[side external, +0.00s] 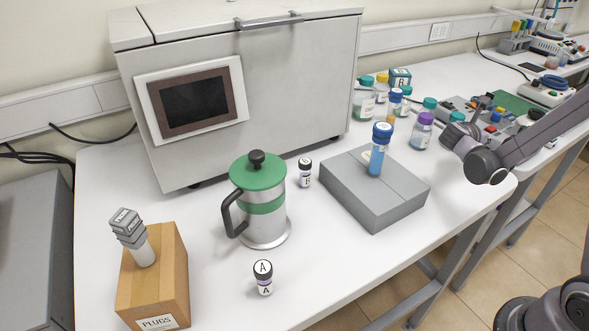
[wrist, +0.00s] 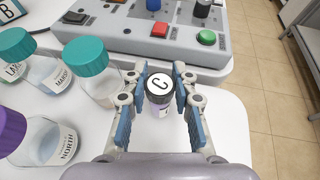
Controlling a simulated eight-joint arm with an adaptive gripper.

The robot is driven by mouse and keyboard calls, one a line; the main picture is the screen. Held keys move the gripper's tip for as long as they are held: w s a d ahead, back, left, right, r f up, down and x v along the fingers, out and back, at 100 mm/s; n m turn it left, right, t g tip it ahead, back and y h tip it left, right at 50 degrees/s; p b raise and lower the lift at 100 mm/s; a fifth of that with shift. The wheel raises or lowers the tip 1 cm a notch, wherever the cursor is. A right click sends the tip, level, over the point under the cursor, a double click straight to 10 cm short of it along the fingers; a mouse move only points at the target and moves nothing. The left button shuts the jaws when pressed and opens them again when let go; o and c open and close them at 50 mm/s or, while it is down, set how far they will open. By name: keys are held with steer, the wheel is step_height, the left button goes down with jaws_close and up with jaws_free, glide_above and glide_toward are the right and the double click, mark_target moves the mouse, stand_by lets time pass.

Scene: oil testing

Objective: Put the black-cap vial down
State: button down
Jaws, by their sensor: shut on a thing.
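My gripper (wrist: 161,100) is shut on a black-cap vial (wrist: 159,84) marked C, with one blue-padded finger on each side of it. The cap faces the wrist camera, and part of the pale body shows below it. The vial is near the white table's edge; I cannot tell whether its base touches the surface. In the side view my gripper is by the right edge of the table, and the held vial cannot be made out there. Two other black-cap vials stand upright on the table: A (side external: 264,279) at the front and B (side external: 305,173) behind the press.
Teal-lidded jars (wrist: 93,75) and a purple-lidded jar (wrist: 35,135) stand left of my gripper. A grey control box (wrist: 150,40) lies beyond it. A grey block (side external: 378,200) holds a blue-capped tube (side external: 379,150). A green-lidded press (side external: 260,180) and a PLUGS box (side external: 155,280) stand left.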

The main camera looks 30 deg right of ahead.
steer(key=shift+f, duration=0.1)
steer(key=c, duration=1.1)
jaws_free()
steer(key=shift+a, duration=0.1)
steer(key=v, duration=1.2)
